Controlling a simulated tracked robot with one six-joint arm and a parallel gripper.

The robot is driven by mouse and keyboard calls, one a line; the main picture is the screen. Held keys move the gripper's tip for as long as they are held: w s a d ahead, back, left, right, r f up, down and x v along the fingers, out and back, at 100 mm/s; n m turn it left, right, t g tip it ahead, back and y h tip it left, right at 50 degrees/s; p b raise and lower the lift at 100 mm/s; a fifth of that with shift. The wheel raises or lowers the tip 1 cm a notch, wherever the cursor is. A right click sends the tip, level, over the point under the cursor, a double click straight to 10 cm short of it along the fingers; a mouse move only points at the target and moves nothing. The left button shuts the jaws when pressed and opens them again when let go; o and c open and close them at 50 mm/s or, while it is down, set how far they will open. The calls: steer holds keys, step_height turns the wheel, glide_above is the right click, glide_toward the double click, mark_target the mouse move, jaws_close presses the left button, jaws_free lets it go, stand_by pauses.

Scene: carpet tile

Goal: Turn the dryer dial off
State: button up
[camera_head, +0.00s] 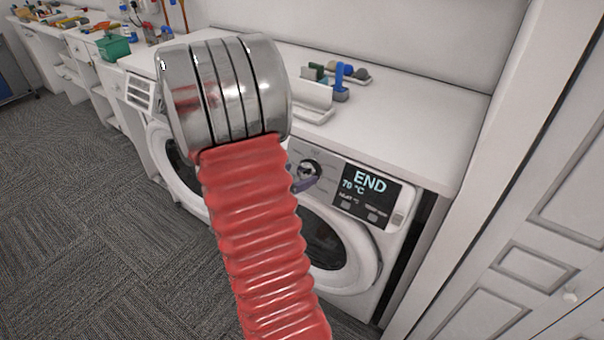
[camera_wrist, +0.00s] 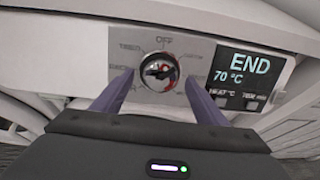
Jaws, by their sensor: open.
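The dryer (camera_head: 352,225) stands under the white counter, its round door partly behind my arm. Its dial (camera_head: 311,170) is a shiny chrome knob left of the display (camera_head: 366,190), which reads END and 70 °C. In the wrist view the dial (camera_wrist: 159,70) sits in the middle, with OFF printed above it and other labels around it; its exact pointer setting cannot be told. My gripper (camera_wrist: 157,88) is open, one purple finger on each side of the dial and apart from it. In the head view a purple finger (camera_head: 304,184) shows beside the dial; the rest is hidden behind my arm.
A second front-loading machine (camera_head: 176,165) stands to the left. The counter holds a white tray (camera_head: 317,112) and a blue-handled item (camera_head: 340,85). A green bin (camera_head: 113,46) stands farther left. A white panelled door (camera_head: 495,290) closes in the right. Grey carpet lies open at left.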

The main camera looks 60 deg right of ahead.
mark_target(303, 172)
steer(key=shift+x, duration=1.55)
steer(key=shift+c, duration=0.6)
steer(key=shift+a, duration=0.1)
steer(key=c, duration=0.9)
